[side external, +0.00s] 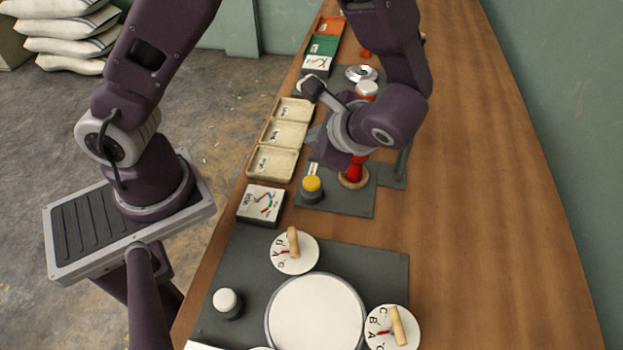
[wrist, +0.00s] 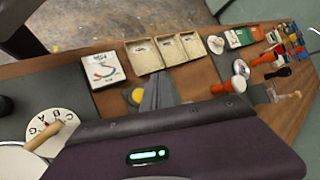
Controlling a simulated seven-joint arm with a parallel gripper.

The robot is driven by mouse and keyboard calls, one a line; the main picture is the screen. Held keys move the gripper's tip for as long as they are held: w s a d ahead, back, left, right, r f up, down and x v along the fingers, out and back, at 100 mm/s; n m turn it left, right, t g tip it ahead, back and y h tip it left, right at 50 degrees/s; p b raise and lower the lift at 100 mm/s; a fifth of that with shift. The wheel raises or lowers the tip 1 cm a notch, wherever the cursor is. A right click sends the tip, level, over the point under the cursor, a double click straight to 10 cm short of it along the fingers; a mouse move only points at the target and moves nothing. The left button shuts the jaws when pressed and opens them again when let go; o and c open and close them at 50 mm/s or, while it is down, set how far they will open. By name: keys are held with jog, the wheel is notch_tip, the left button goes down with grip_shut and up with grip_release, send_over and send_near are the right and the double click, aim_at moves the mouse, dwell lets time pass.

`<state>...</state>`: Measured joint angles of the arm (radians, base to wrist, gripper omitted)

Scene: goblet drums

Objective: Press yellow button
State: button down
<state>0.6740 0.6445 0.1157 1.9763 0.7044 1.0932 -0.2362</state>
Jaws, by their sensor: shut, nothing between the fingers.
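The yellow button (side external: 312,184) is a round yellow cap on a dark round base, on a grey mat in the side external view. In the wrist view the yellow button (wrist: 136,96) shows just left of my gripper (wrist: 158,92), which partly covers its base. My gripper's grey fingers are together and hold nothing. In the side external view my purple hand is just behind the button, up the picture from it; the fingertips are hard to make out there. I cannot tell whether the fingers touch the button.
A red handle (side external: 354,170) stands close right of the button. A picture card (side external: 261,204) lies to its left, and several shallow trays (side external: 273,163) lie behind that. A white button (side external: 227,302), lettered dials (side external: 294,262) and a white drumhead (side external: 316,315) are nearer. The table's right side is clear.

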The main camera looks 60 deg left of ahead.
aim_at(310, 179)
jog(key=shift+f, duration=0.1)
jog(key=shift+f, duration=4.3)
jog(key=shift+f, duration=0.15)
jog(key=shift+f, duration=0.3)
jog(key=shift+f, duration=0.95)
jog(key=shift+r, duration=1.4)
